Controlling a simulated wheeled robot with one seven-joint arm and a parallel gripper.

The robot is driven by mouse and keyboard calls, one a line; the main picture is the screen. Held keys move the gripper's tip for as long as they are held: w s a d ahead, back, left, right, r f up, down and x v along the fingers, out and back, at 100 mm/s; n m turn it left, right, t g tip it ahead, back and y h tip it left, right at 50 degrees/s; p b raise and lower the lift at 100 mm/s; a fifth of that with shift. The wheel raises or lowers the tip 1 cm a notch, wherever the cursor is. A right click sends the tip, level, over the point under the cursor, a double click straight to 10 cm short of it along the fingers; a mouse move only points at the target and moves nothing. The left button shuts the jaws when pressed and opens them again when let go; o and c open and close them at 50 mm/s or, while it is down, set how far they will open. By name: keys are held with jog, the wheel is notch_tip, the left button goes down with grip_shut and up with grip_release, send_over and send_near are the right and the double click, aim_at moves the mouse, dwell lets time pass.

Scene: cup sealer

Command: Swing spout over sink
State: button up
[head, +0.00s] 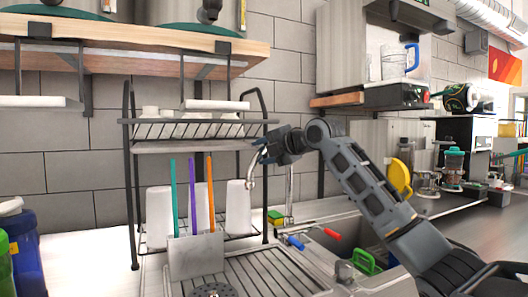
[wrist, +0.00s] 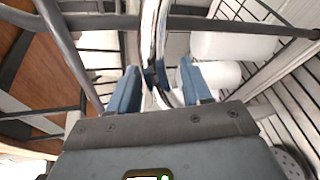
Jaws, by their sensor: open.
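The chrome spout (head: 250,177) curves down at the left of its upright pipe (head: 290,190) in the head view, with its end over the ribbed drainboard side, left of the basin. The sink (head: 325,246) lies to the right. My gripper (head: 262,152) is at the upper part of the spout. In the wrist view the spout (wrist: 150,35) runs between the two blue fingers of my open gripper (wrist: 160,84). Whether a finger touches it, I cannot tell. My gripper hides part of the spout's top in the head view.
A black dish rack (head: 200,130) with white cups and containers stands just left of my gripper. A grey holder (head: 195,257) with coloured sticks stands in front of it. Red and blue handles (head: 296,243) sit by the sink. A yellow item (head: 399,178) stands at right.

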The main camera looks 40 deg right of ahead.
jog(key=shift+c, duration=0.4)
grip_shut()
jog(key=shift+s, duration=0.15)
